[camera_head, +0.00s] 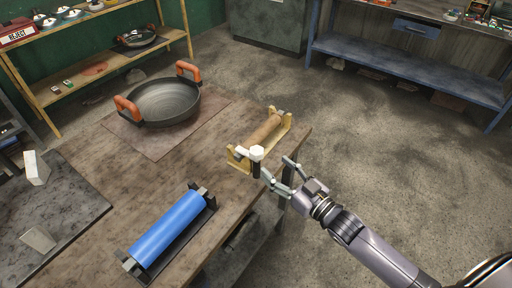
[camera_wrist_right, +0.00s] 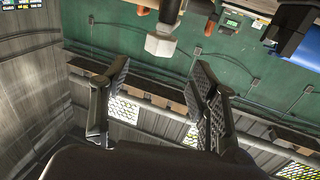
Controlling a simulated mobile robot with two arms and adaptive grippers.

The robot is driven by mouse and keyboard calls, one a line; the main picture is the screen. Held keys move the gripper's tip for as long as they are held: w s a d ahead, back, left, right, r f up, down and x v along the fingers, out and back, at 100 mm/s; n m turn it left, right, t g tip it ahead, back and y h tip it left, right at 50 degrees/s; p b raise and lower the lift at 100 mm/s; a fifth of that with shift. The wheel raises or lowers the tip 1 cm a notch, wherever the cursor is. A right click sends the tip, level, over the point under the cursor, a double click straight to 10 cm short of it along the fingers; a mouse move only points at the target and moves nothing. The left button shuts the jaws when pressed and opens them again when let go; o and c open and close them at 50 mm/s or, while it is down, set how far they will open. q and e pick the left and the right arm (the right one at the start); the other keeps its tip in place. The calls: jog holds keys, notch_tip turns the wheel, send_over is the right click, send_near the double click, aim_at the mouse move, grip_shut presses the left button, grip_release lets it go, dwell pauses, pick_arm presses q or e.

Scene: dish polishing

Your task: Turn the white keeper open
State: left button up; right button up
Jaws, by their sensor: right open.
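A yellow cradle (camera_head: 238,160) holding a brown roller (camera_head: 263,132) stands near the right edge of the wooden table. At its near end is a white faceted piece on a dark stem, which looks like the white keeper (camera_head: 257,153); it also shows in the right wrist view (camera_wrist_right: 160,46). A smaller pale piece sits just left of it. My right gripper (camera_head: 276,167) is open, just right of the keeper. In the wrist view its spread fingers (camera_wrist_right: 155,78) are empty, with the keeper beyond their tips. My left gripper is not in view.
A blue roller (camera_head: 168,224) lies in a dark cradle at the table's front. A dark pan (camera_head: 165,103) with orange handles stands on a brown mat (camera_head: 152,145). Pale blocks (camera_head: 36,167) rest on a dark surface at left. Open floor lies right of the table.

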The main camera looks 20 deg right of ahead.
aim_at(261, 155)
jog(key=p+x, duration=0.1)
jog(key=x, duration=0.8)
jog(key=shift+w+a+p, duration=0.15)
jog(key=shift+w+p, duration=0.15)
grip_shut()
dwell(0.4)
